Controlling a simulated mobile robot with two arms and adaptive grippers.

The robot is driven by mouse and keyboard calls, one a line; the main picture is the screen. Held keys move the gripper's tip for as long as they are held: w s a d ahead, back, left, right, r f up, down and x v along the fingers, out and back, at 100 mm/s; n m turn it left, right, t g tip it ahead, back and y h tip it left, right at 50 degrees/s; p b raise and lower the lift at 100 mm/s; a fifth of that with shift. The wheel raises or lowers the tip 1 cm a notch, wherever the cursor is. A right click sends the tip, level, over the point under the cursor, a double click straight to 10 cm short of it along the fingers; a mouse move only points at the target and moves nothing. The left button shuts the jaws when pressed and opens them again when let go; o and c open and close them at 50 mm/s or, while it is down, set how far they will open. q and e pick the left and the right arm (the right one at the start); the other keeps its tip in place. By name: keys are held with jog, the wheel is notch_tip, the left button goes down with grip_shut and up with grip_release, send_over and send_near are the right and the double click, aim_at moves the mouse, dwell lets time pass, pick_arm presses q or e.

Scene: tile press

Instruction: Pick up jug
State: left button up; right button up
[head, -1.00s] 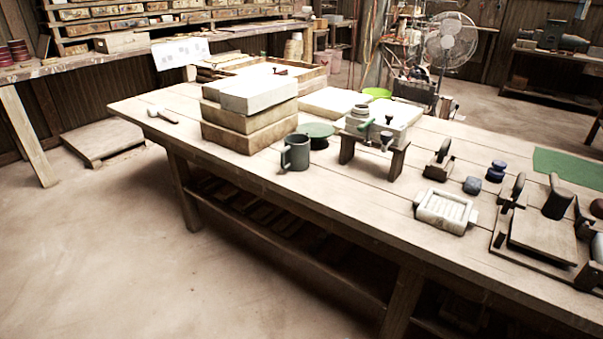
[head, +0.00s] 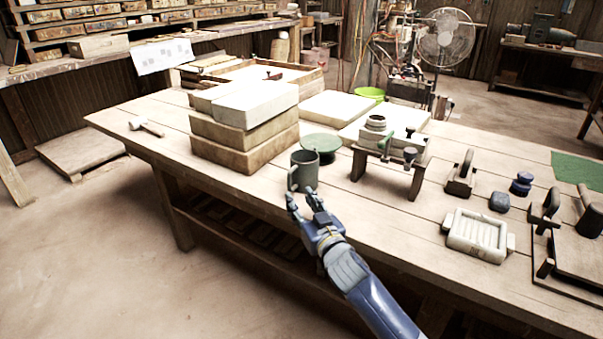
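The jug (head: 306,170) is a dark grey-green mug-like vessel with a handle on its left side. It stands upright on the wooden table (head: 243,190) near the front edge, in front of a round green disc (head: 321,142). My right gripper (head: 303,197) reaches in from the lower right, just in front of the jug's lower part. Its fingers are spread apart with nothing between them. I cannot tell whether a fingertip touches the jug. My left gripper is not in view.
A stack of thick blocks (head: 240,130) stands close to the left of the jug. A small wooden stand (head: 388,165) with tools is to the right. A white mould (head: 477,236) lies further right, and a hammer (head: 146,126) at the far left. The table's front left is clear.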

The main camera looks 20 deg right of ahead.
aim_at(291, 183)
jog(key=w, duration=0.2)
jog(key=shift+w+a+f, duration=0.1)
jog(key=shift+w, duration=0.3)
jog(key=w, duration=0.3)
jog(key=w+b, duration=0.1)
jog(key=shift+w+d, duration=0.25)
jog(key=shift+w, duration=0.4)
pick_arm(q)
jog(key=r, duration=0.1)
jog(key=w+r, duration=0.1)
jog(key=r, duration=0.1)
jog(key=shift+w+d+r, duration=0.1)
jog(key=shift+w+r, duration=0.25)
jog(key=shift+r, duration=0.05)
pick_arm(e)
grip_shut()
jog(key=shift+r, duration=0.25)
